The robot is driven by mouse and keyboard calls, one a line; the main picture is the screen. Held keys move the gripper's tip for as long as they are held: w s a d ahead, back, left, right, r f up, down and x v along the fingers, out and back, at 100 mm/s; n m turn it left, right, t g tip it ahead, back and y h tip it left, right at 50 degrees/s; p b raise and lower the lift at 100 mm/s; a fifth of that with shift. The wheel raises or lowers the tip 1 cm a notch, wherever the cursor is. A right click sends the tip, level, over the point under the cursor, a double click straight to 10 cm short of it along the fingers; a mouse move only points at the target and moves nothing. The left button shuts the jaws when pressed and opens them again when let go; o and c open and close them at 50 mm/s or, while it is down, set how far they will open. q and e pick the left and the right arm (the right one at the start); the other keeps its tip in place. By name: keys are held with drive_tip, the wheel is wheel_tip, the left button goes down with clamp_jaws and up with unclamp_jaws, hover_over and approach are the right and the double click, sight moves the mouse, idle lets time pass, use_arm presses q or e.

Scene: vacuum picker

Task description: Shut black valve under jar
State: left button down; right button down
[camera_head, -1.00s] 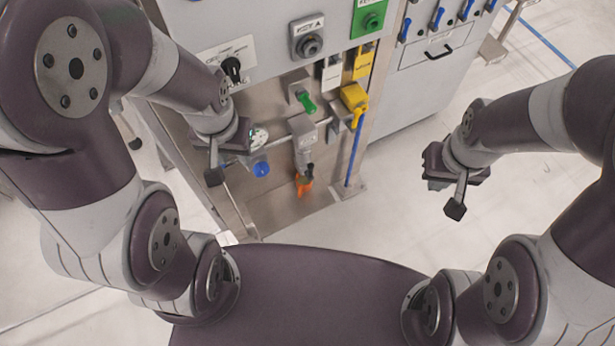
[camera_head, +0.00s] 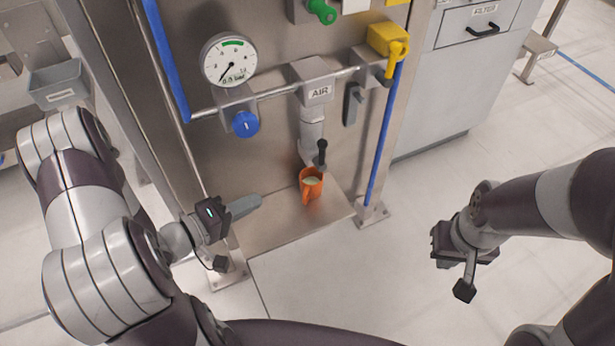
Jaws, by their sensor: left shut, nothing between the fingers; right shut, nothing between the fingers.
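The black valve handle (camera_head: 321,153) sticks up at the lower end of a pale grey cylindrical jar (camera_head: 312,128). The jar hangs under the grey block marked AIR (camera_head: 318,93). An orange cup (camera_head: 311,186) with pale contents stands right below on the metal shelf. My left gripper (camera_head: 220,263) is shut and empty at the shelf's left front, well left of and lower in the picture than the valve. My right gripper (camera_head: 464,291) is shut and empty over the floor at the right, far from the valve.
A pressure gauge (camera_head: 230,60) and a blue knob (camera_head: 245,124) sit left of the jar. A yellow valve (camera_head: 389,42) and a blue pipe (camera_head: 384,135) are at its right. The shelf (camera_head: 275,222) has bare space left of the cup.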

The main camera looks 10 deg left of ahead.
use_arm(q)
drive_tip(key=r, duration=0.1)
drive_tip(key=r+n+h, duration=0.1)
drive_tip(key=d+r+n+t+h, duration=0.1)
drive_tip(key=r, duration=0.1)
drive_tip(key=shift+s+r, duration=0.1)
drive_tip(key=shift+s, duration=0.05)
drive_tip(key=b, duration=0.6)
approach(320, 154)
drive_tip(key=x, duration=0.5)
drive_tip(key=shift+d+f, duration=0.15)
drive_tip(key=shift+f, duration=0.15)
drive_tip(key=shift+w+d+r+b, duration=0.2)
drive_tip(key=shift+w+d+b, duration=0.25)
drive_tip(key=shift+w, duration=0.25)
drive_tip(key=shift+r, duration=0.1)
